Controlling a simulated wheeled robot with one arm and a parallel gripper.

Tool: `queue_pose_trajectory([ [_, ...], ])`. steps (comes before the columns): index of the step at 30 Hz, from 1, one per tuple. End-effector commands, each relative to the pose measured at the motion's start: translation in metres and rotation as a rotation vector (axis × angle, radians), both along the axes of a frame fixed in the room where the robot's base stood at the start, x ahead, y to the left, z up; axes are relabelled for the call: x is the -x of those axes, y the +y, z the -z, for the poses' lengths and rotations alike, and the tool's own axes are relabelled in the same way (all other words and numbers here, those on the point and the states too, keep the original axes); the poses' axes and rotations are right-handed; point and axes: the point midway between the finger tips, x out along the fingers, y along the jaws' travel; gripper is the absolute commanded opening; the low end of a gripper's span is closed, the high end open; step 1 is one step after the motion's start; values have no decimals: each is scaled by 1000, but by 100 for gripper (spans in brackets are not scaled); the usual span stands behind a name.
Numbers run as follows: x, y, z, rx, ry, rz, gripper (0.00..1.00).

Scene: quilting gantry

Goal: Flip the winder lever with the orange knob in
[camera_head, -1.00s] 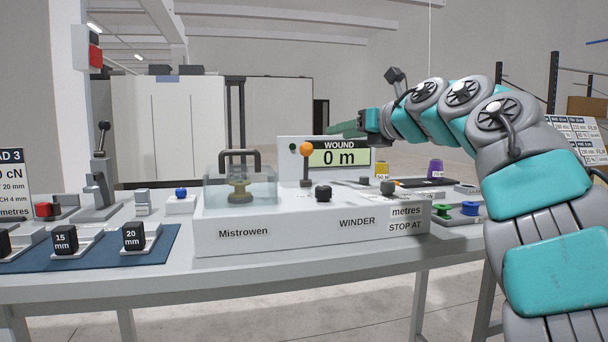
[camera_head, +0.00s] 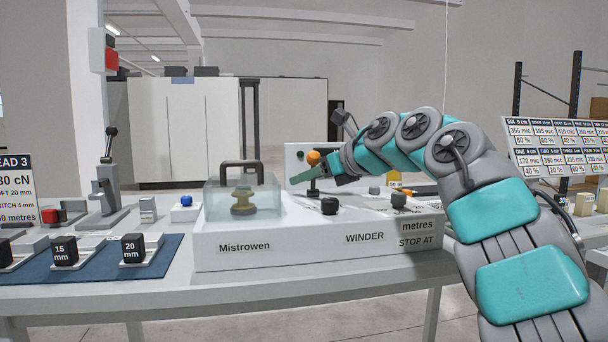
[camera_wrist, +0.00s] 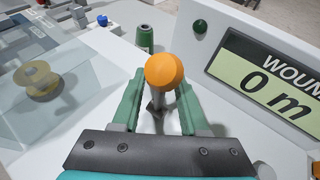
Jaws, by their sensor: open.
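The winder lever has an orange ball knob (camera_head: 313,158) on a thin dark stem and stands on top of the white winder box (camera_head: 300,246). In the wrist view the orange knob (camera_wrist: 164,71) stands between the two green fingers, with its grey stem below. My gripper (camera_wrist: 158,98) is open, one finger on each side of the lever; a gap shows beside the stem, and contact cannot be told. In the head view my gripper (camera_head: 318,168) is at the lever and hides part of it. The display (camera_wrist: 272,80) reads 0 m.
A clear cover (camera_head: 240,197) over a brass bobbin stands left of the lever. Black knobs (camera_head: 329,206) sit in front on the box. A green cylinder (camera_wrist: 145,38) lies beyond the knob in the wrist view. The display panel is close on the right.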

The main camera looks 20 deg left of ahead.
Motion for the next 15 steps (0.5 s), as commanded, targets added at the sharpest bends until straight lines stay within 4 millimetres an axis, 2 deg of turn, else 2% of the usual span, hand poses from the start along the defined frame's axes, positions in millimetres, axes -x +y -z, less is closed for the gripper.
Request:
queue_pose_trajectory([
  [4,-4,10,3,0,0,-1,43],
  [13,-5,12,5,-1,0,2,43],
  [15,-6,12,5,-2,-1,2,36],
])
